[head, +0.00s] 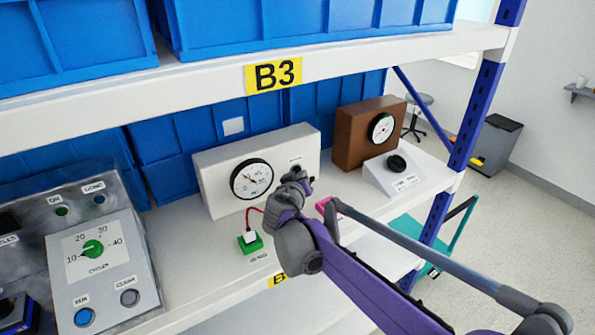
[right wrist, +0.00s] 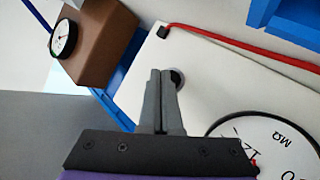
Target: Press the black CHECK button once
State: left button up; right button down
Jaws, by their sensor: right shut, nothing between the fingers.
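A white meter box (head: 215,175) with a round dial (head: 251,179) stands on the shelf under the B3 sign. My right gripper (head: 297,176) is in front of the right part of its face, below a small unreadable label. In the right wrist view my right gripper (right wrist: 167,74) is shut and empty, its fingertips over a small round dark button (right wrist: 179,79) on the white face. The fingers partly hide this button, and I cannot read its name or tell whether they touch it. My left gripper is not in view.
A brown box with a gauge (head: 350,140) and a white unit with a black knob (head: 397,163) stand to the right. A grey control panel (head: 95,262) with a green knob is at left. A green-based block with a red cable (head: 249,240) sits in front.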

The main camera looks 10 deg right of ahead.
jog(key=shift+s+d, duration=0.15)
jog(key=shift+s, duration=0.2)
jog(key=shift+s+d+p, duration=0.1)
jog(key=shift+s+d, duration=0.2)
jog(key=shift+s, duration=0.45)
jog(key=shift+s+d+p, duration=0.15)
jog(key=shift+s+d, duration=0.1)
jog(key=shift+s, duration=0.55)
jog(key=shift+s+d+p, duration=0.1)
jog(key=shift+s+d, duration=0.2)
jog(key=shift+s, duration=0.45)
jog(key=shift+f, duration=0.1)
